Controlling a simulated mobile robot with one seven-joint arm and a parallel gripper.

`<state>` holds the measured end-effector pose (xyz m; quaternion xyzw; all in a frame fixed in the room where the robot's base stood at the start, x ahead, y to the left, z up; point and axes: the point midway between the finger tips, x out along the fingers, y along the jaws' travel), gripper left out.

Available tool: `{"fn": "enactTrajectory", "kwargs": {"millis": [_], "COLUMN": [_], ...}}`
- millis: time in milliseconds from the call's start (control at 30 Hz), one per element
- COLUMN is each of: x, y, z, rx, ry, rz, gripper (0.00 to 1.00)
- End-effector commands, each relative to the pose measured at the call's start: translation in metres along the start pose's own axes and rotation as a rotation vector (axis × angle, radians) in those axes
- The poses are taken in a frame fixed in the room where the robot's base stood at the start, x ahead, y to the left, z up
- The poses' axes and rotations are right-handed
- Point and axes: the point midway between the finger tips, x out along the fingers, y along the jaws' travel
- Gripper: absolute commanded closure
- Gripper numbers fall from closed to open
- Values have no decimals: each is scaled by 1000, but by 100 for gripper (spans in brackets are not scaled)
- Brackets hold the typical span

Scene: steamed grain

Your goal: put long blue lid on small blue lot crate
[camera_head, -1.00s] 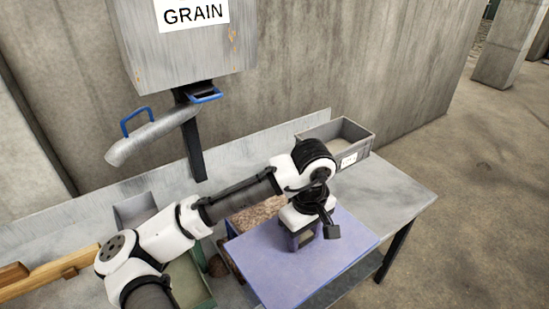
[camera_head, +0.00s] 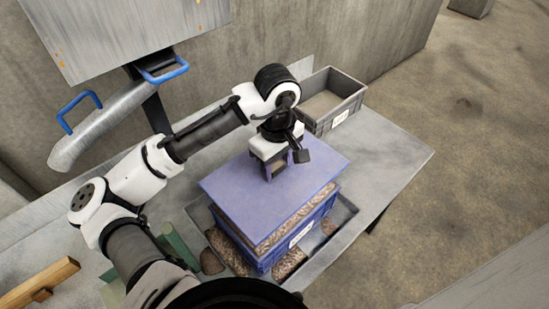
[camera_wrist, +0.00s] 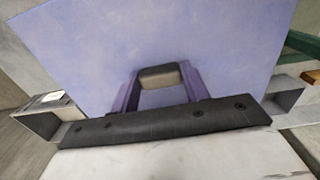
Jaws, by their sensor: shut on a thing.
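The long blue lid (camera_head: 228,194) is a flat blue-violet board with a raised handle. Brown grain (camera_head: 298,216) shows between the lid's front edge and the crate. I cannot tell whether the lid touches the grain. The lid hides the crate's top and far sides.
The crate stands in a shallow grey tray (camera_head: 346,222) with spilled grain. A grey labelled crate (camera_head: 352,91) stands behind it to the right. A chute with blue handles (camera_head: 90,128) hangs at left. A wooden piece (camera_head: 40,283) lies lower left. The right tabletop is clear.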

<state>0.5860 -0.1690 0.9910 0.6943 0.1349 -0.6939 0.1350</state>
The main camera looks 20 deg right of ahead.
Motion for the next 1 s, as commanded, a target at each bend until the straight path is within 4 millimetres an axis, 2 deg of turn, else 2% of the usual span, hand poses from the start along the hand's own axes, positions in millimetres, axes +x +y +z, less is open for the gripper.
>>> {"fn": "enactTrajectory", "kwargs": {"millis": [700,1000], "x": [67,82], "y": [0,0], "z": [0,0], "rx": [-1,0], "ry": [1,0], "rz": [-1,1], "gripper": [90,90]}}
